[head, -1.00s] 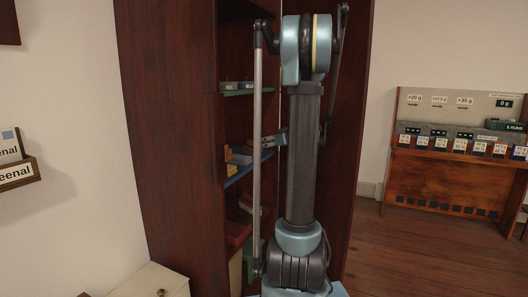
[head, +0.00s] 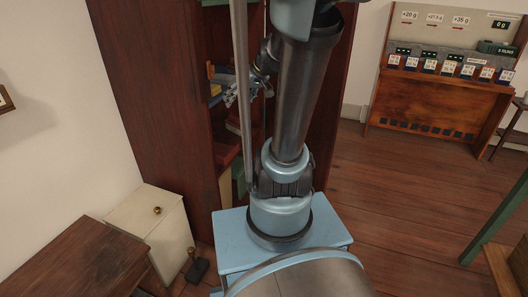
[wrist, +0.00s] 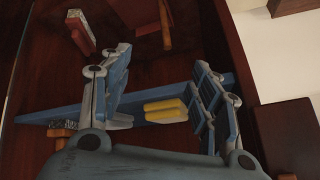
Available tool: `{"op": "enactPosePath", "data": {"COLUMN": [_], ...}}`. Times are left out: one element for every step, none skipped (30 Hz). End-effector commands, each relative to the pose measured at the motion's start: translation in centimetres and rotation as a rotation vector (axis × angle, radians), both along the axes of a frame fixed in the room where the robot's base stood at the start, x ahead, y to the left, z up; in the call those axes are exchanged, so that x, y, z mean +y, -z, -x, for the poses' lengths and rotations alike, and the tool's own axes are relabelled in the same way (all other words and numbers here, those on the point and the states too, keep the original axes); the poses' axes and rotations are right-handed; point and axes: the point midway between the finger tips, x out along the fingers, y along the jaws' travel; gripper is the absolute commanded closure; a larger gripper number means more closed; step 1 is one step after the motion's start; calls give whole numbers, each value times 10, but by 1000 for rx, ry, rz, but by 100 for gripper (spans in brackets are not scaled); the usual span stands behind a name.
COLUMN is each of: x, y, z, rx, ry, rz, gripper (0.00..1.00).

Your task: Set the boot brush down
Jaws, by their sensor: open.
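My gripper (head: 232,96) is at the open front of the tall dark-red shelf unit in the head view. In the wrist view my gripper (wrist: 162,62) has its two blue-grey fingers spread wide, with nothing clasped. A yellow block (wrist: 166,110) shows between the fingers, at the blue shelf board (wrist: 60,113); I see no finger closed on it. A small orange-brown piece (wrist: 62,132) is near the board's left end, partly hidden by my gripper. I cannot tell which piece, if any, is the boot brush.
The shelf unit's side panel (head: 150,90) stands close to my arm. A red-and-grey piece (wrist: 80,34) shows beyond the left finger. A cream cabinet (head: 150,225), a brown table (head: 75,262) and a small dark object (head: 197,268) are at lower left. Open floor lies right.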

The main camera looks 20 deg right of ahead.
Motion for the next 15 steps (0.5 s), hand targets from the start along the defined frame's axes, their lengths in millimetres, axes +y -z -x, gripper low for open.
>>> {"op": "enactPosePath", "data": {"x": [2, 2, 2, 1, 0, -2, -3, -5, -8, -11, -13, -17, -20, -24, -28], "y": [8, 13, 20, 25, 29, 36, 41, 46, 53, 58, 63, 70, 75, 80, 86], "z": [19, 30, 44, 55, 65, 78, 88, 98, 112, 121, 130, 143, 151, 159, 169], "rx": [34, 58, 87, 108, 129, 157, 176, 195, 220, 237, 254, 274, 289, 302, 317], "ry": [11, 21, 35, 49, 60, 78, 93, 108, 128, 144, 161, 183, 200, 218, 240], "rz": [18, 31, 47, 61, 74, 93, 107, 122, 142, 157, 173, 195, 210, 226, 246], "gripper": [43, 43, 43, 43, 43, 43, 43, 43, 43, 43, 43, 43, 43, 43, 43]}}
